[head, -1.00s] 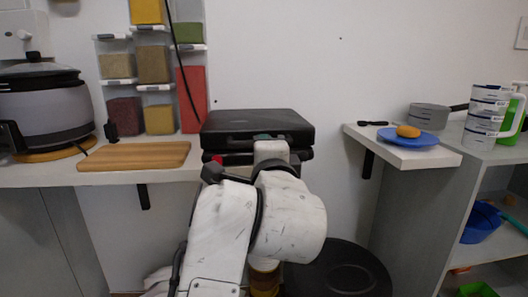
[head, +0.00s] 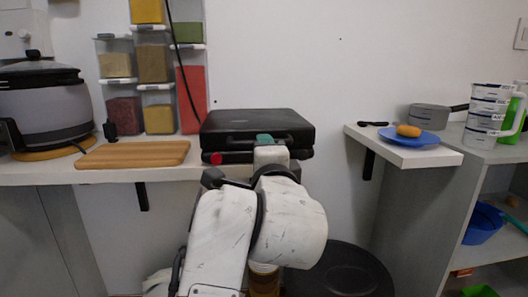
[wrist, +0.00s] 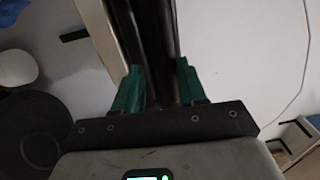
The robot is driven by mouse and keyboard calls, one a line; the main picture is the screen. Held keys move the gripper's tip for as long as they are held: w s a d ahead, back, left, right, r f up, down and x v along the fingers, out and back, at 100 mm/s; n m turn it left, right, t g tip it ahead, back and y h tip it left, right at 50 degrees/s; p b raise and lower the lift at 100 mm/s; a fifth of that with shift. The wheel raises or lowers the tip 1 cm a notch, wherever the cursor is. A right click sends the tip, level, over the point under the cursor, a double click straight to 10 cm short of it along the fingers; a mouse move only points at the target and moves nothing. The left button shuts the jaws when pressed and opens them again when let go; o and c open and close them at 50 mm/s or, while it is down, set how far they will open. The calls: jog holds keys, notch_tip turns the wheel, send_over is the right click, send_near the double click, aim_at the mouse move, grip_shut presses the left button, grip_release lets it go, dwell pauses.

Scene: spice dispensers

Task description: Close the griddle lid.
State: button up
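The black griddle (head: 222,156) stands on the white counter against the wall. Its lid (head: 250,119) lies about level over the base, and a thin dark seam shows between them; I cannot tell whether it is fully shut. A red knob (head: 216,158) shows at the front left. My gripper (head: 265,140) is at the front handle, in front of the lid. In the wrist view my gripper (wrist: 158,82) has its green fingers apart, with a dark part of the griddle showing between and beyond them. Contact cannot be made out.
A wooden board (head: 133,154) and a cooker (head: 45,108) stand left of the griddle. Spice dispensers (head: 153,65) hang above, with a black cable. A right shelf (head: 400,152) holds a blue plate (head: 408,137). A round black bin lid (head: 340,272) is below right.

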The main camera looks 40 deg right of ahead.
jog(key=shift+r, duration=0.1)
jog(key=v, duration=1)
jog(key=shift+s+a, duration=0.2)
jog(key=shift+s, duration=0.1)
dwell(0.4)
